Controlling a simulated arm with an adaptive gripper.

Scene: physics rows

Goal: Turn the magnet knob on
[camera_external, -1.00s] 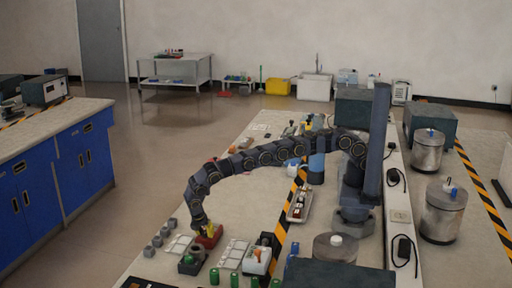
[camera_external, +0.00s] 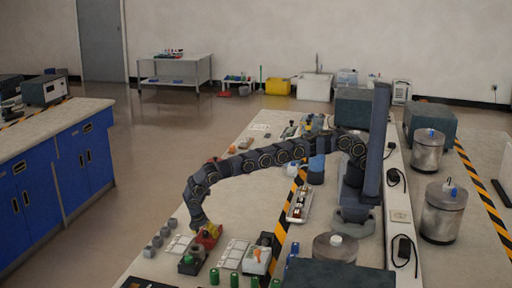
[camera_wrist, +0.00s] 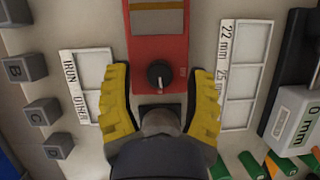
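A red box (camera_wrist: 159,40) with a round black knob (camera_wrist: 159,73) stands in the upper middle of the wrist view. The knob has a pale pointer mark. In the external view the red box (camera_external: 211,238) is partly hidden by my gripper. My gripper (camera_wrist: 160,74) is open, with one yellow finger left of the knob and one right of it. I see a gap on both sides, so the fingers do not appear to touch the knob. How far they are above it is hard to tell. My gripper (camera_external: 204,231) points down over the box in the external view.
White label trays lie left (camera_wrist: 88,85) and right (camera_wrist: 240,75) of the red box. Grey lettered blocks (camera_wrist: 42,112) stand at the left. A white "0 mm" device (camera_wrist: 292,122) and green cylinders (camera_wrist: 275,165) are at the right. The bench is crowded near the box.

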